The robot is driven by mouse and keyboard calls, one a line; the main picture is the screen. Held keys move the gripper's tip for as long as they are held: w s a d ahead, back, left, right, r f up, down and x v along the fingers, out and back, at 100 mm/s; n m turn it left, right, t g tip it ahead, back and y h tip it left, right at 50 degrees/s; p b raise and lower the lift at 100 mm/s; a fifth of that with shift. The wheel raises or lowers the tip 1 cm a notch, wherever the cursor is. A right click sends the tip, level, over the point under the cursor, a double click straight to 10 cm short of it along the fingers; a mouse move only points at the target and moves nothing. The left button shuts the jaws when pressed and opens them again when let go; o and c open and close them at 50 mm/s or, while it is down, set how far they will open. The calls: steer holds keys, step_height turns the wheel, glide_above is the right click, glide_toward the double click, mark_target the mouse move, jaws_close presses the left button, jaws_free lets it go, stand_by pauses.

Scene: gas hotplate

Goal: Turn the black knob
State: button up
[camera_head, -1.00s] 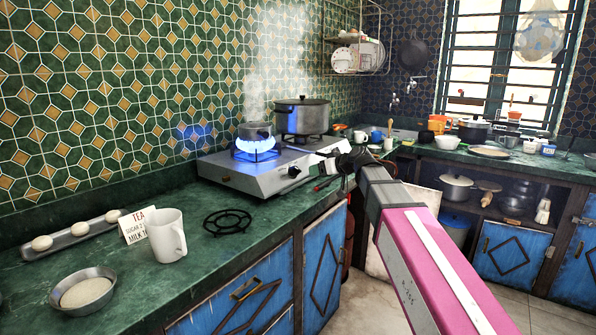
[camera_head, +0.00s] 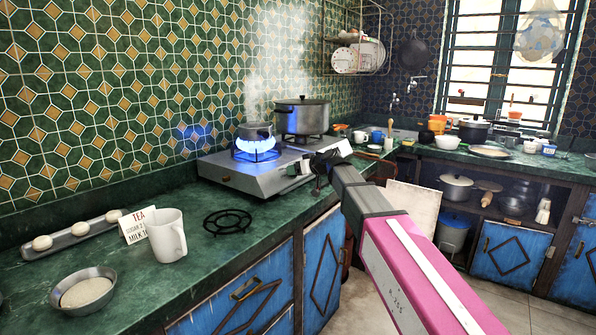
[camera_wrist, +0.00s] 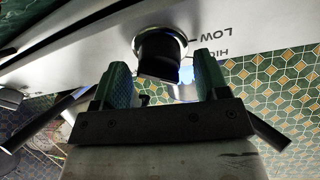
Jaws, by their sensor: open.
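The black knob (camera_wrist: 160,54) sits on the front panel of the gas hotplate (camera_head: 243,178). In the wrist view it is at the top centre, with a shiny ring around its base. My gripper (camera_wrist: 163,66) is open, its two green-faced fingers on either side of the knob's outer end, with gaps visible on both sides. In the head view my gripper (camera_head: 308,167) is at the right part of the hotplate's front and largely covers the knob there. The printed words LOW and HIGH show beside the knob in the wrist view.
A small pot (camera_head: 255,134) stands over a lit blue flame on the left burner. A large lidded pot (camera_head: 302,116) stands behind on the right. A white mug (camera_head: 166,235), a black burner grate (camera_head: 228,221) and a metal bowl (camera_head: 83,290) are on the green counter.

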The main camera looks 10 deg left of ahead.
steer(key=shift+a, duration=0.1)
steer(key=c, duration=0.9)
steer(key=shift+m, duration=0.3)
steer(key=m, duration=0.4)
steer(key=shift+m+h, duration=0.3)
steer(key=shift+h, duration=0.1)
steer(key=shift+w+m+h, duration=0.1)
steer(key=shift+m+h, duration=0.3)
steer(key=shift+m, duration=1.6)
steer(key=o, duration=0.9)
